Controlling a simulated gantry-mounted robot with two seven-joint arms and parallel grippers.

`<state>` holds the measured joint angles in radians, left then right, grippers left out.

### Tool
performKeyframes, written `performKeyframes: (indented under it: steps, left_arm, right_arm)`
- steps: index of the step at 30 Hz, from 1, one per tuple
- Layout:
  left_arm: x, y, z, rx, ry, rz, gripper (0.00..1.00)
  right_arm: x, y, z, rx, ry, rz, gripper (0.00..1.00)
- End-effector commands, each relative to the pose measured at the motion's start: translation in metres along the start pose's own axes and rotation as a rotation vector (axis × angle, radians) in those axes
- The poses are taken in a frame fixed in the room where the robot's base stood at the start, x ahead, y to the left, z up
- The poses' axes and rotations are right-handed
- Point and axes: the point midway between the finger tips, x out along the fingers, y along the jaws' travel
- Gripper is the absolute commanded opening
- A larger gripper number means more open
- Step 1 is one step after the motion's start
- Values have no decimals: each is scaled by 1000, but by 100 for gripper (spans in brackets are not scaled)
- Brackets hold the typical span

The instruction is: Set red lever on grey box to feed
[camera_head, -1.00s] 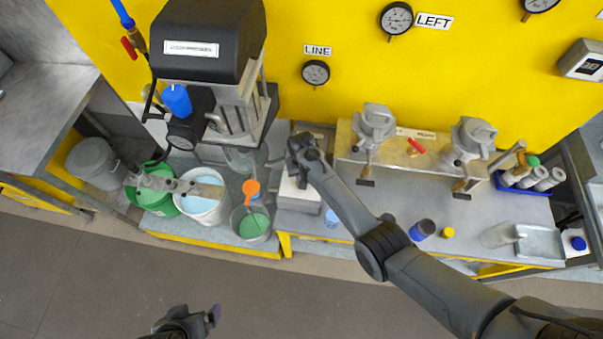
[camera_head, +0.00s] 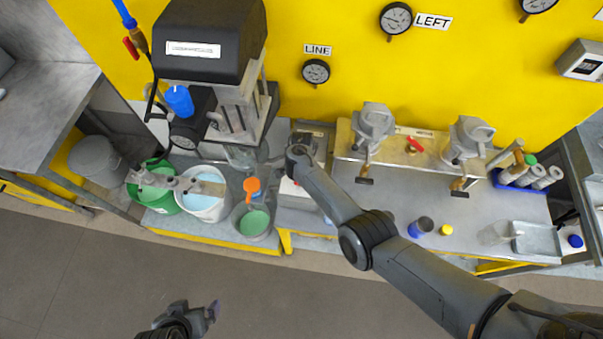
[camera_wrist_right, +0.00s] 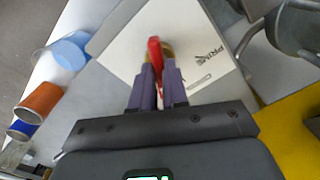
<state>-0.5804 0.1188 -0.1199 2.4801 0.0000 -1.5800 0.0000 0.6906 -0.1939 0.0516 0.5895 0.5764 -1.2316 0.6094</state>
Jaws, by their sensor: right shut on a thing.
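The grey box (camera_wrist_right: 125,45) fills the middle of the right wrist view as a pale flat face marked PRIME; its other markings are covered or too small to read. Its red lever (camera_wrist_right: 154,52) stands between the purple fingertips of my right gripper (camera_wrist_right: 158,75), which is shut on it. In the head view the box (camera_head: 290,200) is at the bench's middle, largely covered by my right arm, and a small red bit shows beside the wrist. My left gripper (camera_head: 213,311) is low over the floor, away from the bench; its opening is unclear.
A mixer (camera_head: 210,40) stands at the back left, with a white bucket (camera_head: 204,211), a green bucket and a grey bucket in front. Two clamp-like metal units (camera_head: 372,125) stand right of the box, with another red lever (camera_head: 417,146) between them. Bottles stand further right.

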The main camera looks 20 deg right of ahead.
Motion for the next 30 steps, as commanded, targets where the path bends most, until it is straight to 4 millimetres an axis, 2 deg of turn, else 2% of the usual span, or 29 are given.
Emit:
performKeyframes:
  steps: [12,30]
  left_arm:
    - [4,1,1,-5,1,4,100]
    - [4,-2,2,7,-1,-6,100]
  right_arm:
    - [1,0,0,220,0,0,0]
    - [1,1,-1,260,1,0,0]
